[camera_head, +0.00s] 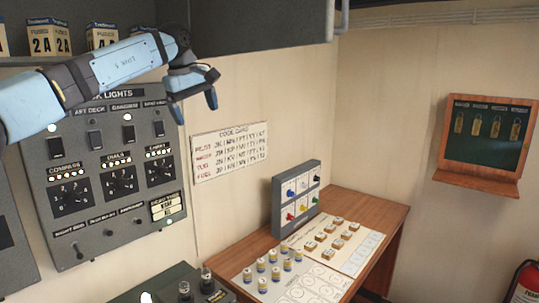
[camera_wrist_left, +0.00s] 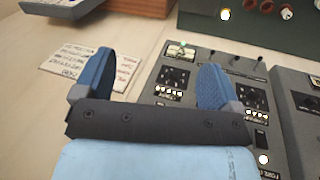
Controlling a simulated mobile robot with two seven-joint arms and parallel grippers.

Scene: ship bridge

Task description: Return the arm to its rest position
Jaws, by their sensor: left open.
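My left arm comes in from the left at the top of the head view, in front of the dark deck lights panel (camera_head: 100,225). My left gripper (camera_head: 212,88) is open and empty, up near the panel's top right corner. Its two blue fingers stand apart in the left wrist view (camera_wrist_left: 153,85), with nothing between them. The panel, with its knobs and switches, also shows in the wrist view (camera_wrist_left: 188,62). My right gripper is not in view.
A white code card (camera_head: 229,152) hangs on the wall. A wooden desk (camera_head: 375,212) holds a grey box with coloured knobs (camera_head: 296,197), several small jars (camera_head: 262,285) and square tiles. A shelf with numbered boxes (camera_head: 50,38) is above. A key board (camera_head: 488,135) hangs at right.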

